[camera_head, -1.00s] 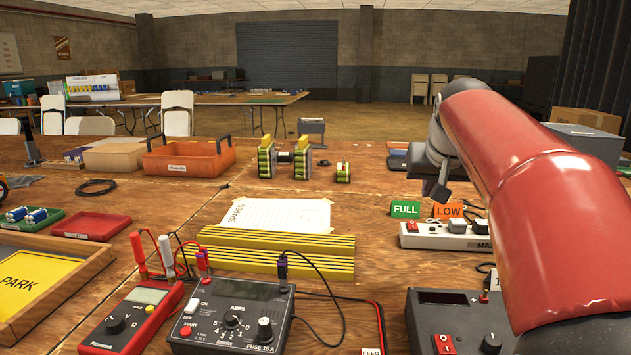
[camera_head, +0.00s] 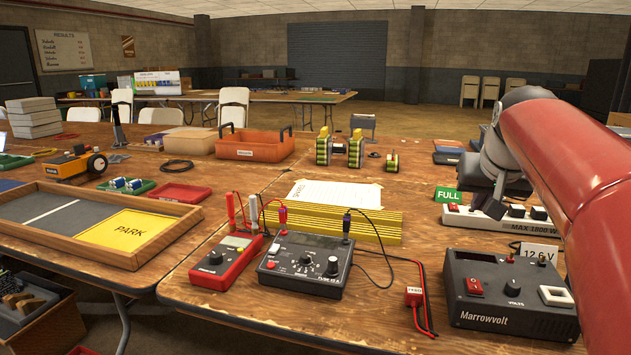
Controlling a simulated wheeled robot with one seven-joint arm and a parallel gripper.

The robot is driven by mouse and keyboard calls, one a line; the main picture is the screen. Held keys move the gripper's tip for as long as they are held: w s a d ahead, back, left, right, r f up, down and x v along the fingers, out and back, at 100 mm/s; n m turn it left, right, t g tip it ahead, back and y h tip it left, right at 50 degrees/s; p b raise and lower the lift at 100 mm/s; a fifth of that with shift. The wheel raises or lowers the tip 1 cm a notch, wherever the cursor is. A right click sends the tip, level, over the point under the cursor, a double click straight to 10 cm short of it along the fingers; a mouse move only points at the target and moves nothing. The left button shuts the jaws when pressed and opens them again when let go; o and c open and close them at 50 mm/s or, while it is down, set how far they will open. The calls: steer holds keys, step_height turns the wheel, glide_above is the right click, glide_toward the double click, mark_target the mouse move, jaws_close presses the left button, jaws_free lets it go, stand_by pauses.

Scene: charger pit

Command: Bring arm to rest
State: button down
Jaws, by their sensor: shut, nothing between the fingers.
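My red arm (camera_head: 575,175) reaches in from the right edge and bends down at a grey joint. My gripper (camera_head: 488,207) shows small and dark below that joint, partly covered by the arm. It is shut and empty, in front of the white power strip (camera_head: 510,226) in the picture. I cannot tell its exact height above the table.
A black Marrowvolt supply (camera_head: 508,300) stands below the arm. A fuse meter (camera_head: 305,265), a red multimeter (camera_head: 227,260) and yellow strips (camera_head: 350,222) lie left of it. An orange bin (camera_head: 255,145) and a PARK tray (camera_head: 130,225) are farther left.

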steer(key=shift+n+g+y, duration=0.5)
steer(key=shift+n+y, duration=0.2)
steer(key=shift+n, duration=0.2)
steer(key=s+a+f, duration=0.3)
steer(key=s, duration=0.1)
steer(key=s+a+f, duration=0.3)
steer(key=s, duration=0.2)
steer(key=s+a+f, duration=0.4)
steer(key=shift+s, duration=0.35)
steer(key=s+a+f+n, duration=0.1)
steer(key=s+a+f, duration=0.2)
steer(key=s+f, duration=0.7)
steer(key=shift+a+f+g+y, duration=0.25)
steer(key=shift+a+g+y, duration=0.05)
steer(key=shift+a+g, duration=0.1)
steer(key=shift+d, duration=0.1)
